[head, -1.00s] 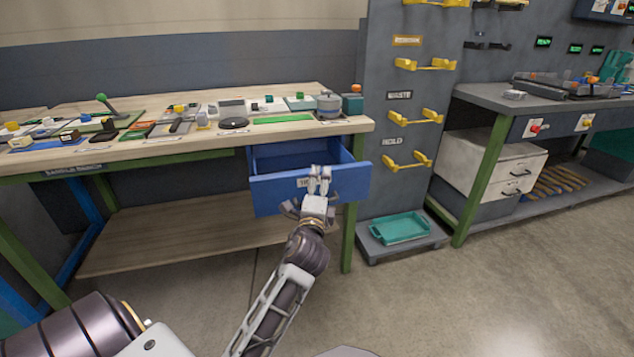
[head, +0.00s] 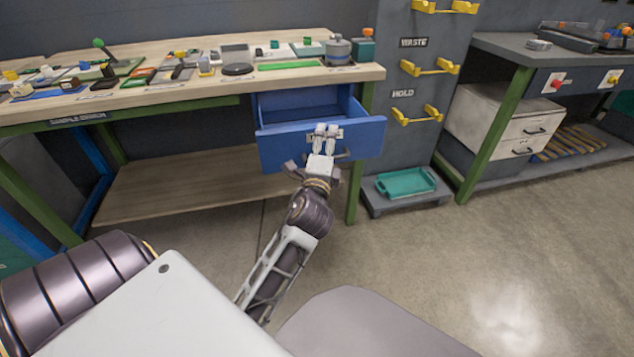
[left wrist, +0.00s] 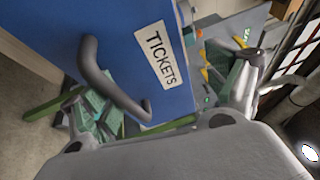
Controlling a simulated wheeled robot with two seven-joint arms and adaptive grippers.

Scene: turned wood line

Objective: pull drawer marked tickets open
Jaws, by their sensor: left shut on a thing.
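The blue drawer (head: 368,140) under the wooden workbench stands open, and its empty-looking inside shows behind the front panel. Its white label (left wrist: 161,55) reads TICKETS in the left wrist view. A dark bar handle (left wrist: 93,66) is fixed to the front beside the label. My left gripper (head: 326,131) is at the middle of the drawer front, shut on the handle, and covers most of the label in the head view. My right gripper is in neither view.
The workbench top (head: 130,105) carries many small parts. Its green leg (head: 362,185) stands just right of the drawer. A teal tray (head: 406,183) lies on a low grey platform at right. The floor in front is clear.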

